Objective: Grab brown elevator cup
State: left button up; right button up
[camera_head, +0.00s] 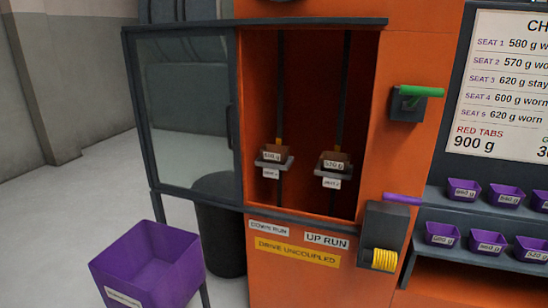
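Two small brown elevator cups sit inside the open orange elevator housing. One brown cup (277,153), with a white label that seems to read 550 g, is on the left run above a seat tag. The other brown cup (336,160), labelled 520 g, is on the right run above its own seat tag. Each cup rests on a grey bracket in front of a dark vertical strip. Neither of my grippers shows in this view.
The glazed door (185,110) stands open at the left. A purple bin (150,262) is in front of it, with a dark barrel (222,235) behind. A purple lever (402,199) and a green lever (420,91) stick out at right. Shelves hold several purple cups (465,190).

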aim_at(272, 153)
jog(key=i+l, duration=0.3)
jog(key=l, duration=0.15)
jog(key=i+l, duration=0.35)
jog(key=l, duration=0.15)
jog(key=i+l, duration=0.3)
jog(key=l, duration=0.15)
jog(key=u, duration=0.05)
